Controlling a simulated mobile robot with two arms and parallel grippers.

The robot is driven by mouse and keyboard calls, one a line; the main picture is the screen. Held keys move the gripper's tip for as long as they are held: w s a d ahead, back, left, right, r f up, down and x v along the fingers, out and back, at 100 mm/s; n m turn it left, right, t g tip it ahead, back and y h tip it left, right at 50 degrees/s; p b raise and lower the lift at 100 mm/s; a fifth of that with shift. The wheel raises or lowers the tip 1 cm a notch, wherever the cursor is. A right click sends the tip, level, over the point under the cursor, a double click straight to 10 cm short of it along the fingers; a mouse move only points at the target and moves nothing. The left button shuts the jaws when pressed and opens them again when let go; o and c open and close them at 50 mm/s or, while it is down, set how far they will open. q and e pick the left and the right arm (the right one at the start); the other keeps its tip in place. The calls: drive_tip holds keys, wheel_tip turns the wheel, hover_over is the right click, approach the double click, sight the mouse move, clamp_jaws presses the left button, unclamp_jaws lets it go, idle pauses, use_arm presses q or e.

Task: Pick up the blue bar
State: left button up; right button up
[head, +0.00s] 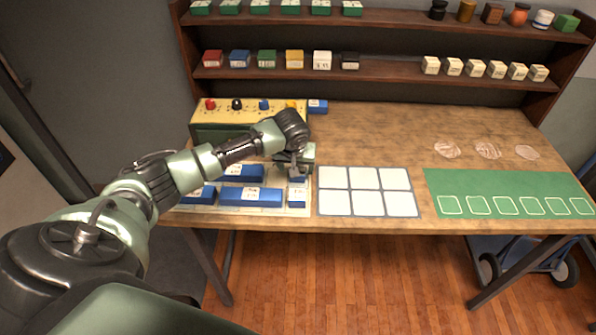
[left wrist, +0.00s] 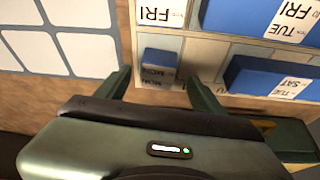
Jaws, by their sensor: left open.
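Several blue bars of different lengths with white day labels lie on a pale board at the table's left front. A long bar (head: 250,195) is at the front, and a shorter one (head: 242,171) lies behind it. A small blue bar (head: 297,197) is at the board's front right corner; a small bar with a white label also shows in the left wrist view (left wrist: 160,58). My left gripper (head: 297,175) is over the board's right column. In the left wrist view its open, empty fingers (left wrist: 158,88) stand either side of the small bar. Whether they touch it I cannot tell.
A yellow-topped box with coloured knobs (head: 225,115) stands behind the board, with another blue block (head: 317,106) beside it. A white-celled mat (head: 366,191) and a green mat (head: 510,190) lie to the right. Shelves (head: 370,70) stand behind. The table's middle back is clear.

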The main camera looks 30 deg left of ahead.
use_arm(q)
drive_tip(key=x, duration=0.2)
drive_tip(key=shift+w+f, duration=0.25)
drive_tip(key=shift+w, duration=0.05)
drive_tip(key=shift+w+f, duration=0.15)
drive_tip(key=shift+f, duration=0.2)
drive_tip(key=c, duration=1.4)
drive_tip(key=shift+c, duration=0.2)
use_arm(e)
drive_tip(key=shift+w+a+r, duration=0.1)
drive_tip(key=shift+w+r, duration=0.1)
drive_tip(key=shift+w, duration=0.25)
drive_tip(key=shift+w+r, duration=0.2)
drive_tip(key=shift+w, duration=0.25)
use_arm(q)
drive_tip(key=shift+r, duration=0.1)
